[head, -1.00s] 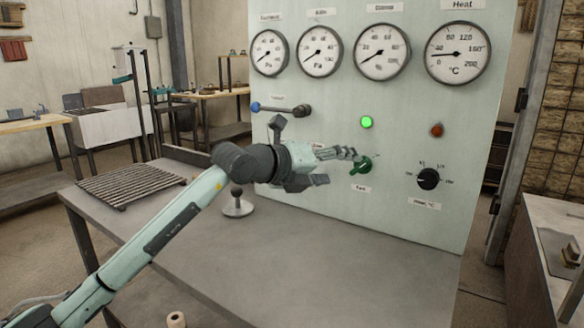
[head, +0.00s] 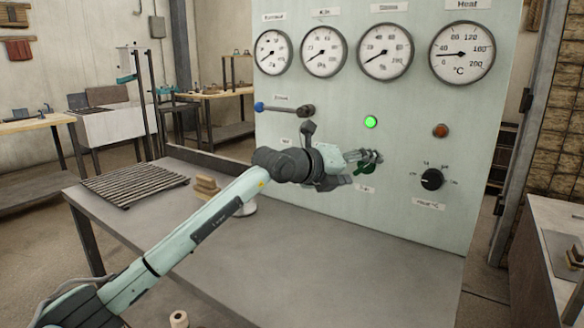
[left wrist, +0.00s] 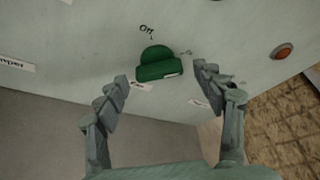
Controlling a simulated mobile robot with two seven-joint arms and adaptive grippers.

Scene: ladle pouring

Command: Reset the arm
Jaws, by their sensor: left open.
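My left gripper (head: 368,157) is open in front of the tall pale control panel (head: 400,213). Its fingertips overlap a green knob (head: 368,169) on the panel in the head view. In the left wrist view the knob (left wrist: 160,66) shows between and just beyond the two spread fingers (left wrist: 161,76), with clear gaps on both sides. A label reading "Off" is above the knob. Nothing is held. My left arm reaches in from the lower left over the table. My right gripper is not seen.
The panel also carries several gauges, a lit green lamp (head: 370,122), a red lamp (head: 440,130), a black dial (head: 432,179) and a blue-tipped lever (head: 284,109). The grey table (head: 330,260) holds a slatted rack (head: 135,184) and wooden blocks (head: 207,186). Its front middle is clear.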

